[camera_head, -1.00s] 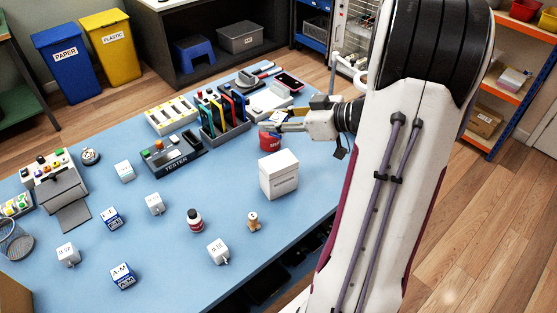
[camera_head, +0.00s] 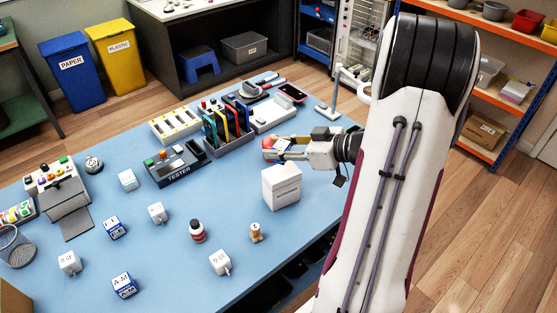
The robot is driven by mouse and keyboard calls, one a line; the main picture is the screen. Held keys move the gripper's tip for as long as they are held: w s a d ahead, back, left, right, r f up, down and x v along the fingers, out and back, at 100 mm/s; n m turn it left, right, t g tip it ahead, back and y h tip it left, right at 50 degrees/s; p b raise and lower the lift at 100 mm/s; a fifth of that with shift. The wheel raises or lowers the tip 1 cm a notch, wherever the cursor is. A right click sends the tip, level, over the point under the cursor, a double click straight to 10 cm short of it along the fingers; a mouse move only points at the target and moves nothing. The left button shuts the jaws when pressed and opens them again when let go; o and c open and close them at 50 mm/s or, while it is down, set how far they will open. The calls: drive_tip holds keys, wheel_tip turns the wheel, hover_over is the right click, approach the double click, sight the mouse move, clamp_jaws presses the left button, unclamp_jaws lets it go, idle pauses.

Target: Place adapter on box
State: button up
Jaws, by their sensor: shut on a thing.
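My gripper (camera_head: 272,150) is at the back right of the blue table, behind the white box. It is shut on a small red cup (camera_head: 269,142), which its fingers largely cover. I cannot tell whether the cup still touches the table. The white box (camera_head: 281,186) stands upright with a closed top, in front of and below my gripper. Several small white adapter-like cubes lie apart on the table: one at the front (camera_head: 220,262), one near the middle (camera_head: 157,213), one at the left (camera_head: 69,262). No adapter shows on the box.
A red-and-white bottle (camera_head: 197,231) and a small tan figure (camera_head: 255,232) stand in front of the box. A tester (camera_head: 175,167) and a rack of phones (camera_head: 231,146) stand left of my gripper. Blue-and-white cubes (camera_head: 124,285) lie front left. Bare table lies between them.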

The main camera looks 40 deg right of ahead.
sight(278, 171)
drive_tip(key=shift+f, duration=0.4)
drive_tip(key=shift+f, duration=1.85)
drive_tip(key=shift+f, duration=0.15)
drive_tip(key=o, duration=1)
drive_tip(key=shift+s+r, duration=0.1)
drive_tip(key=shift+r, duration=0.1)
drive_tip(key=v, duration=1.1)
drive_tip(key=shift+s+d, duration=0.2)
drive_tip(key=shift+s, duration=0.15)
